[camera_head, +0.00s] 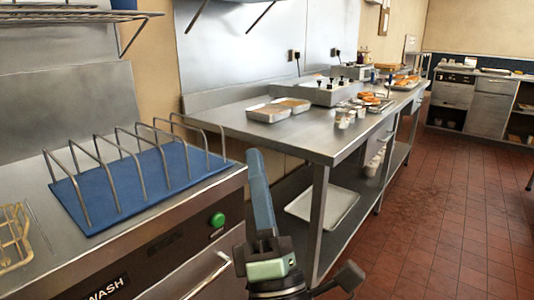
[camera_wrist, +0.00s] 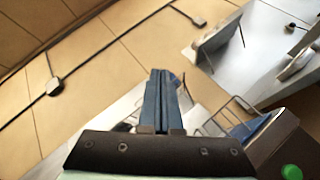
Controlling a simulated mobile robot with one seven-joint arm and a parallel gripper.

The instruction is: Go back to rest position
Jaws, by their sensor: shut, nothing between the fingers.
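My gripper (camera_head: 262,200) is raised in front of the counters in the head view, its blue fingers pointing up. In the wrist view my gripper (camera_wrist: 160,80) is shut, the two blue fingers together with nothing between them. It is apart from the counters and the things on them. The task names no other object.
A blue board with a metal wire rack (camera_head: 130,190) lies on the steel unit at the left, above a green button (camera_head: 217,220). A steel table (camera_head: 235,121) with trays (camera_head: 268,113) and small containers stands behind my gripper. The red tiled floor (camera_head: 440,220) at the right is clear.

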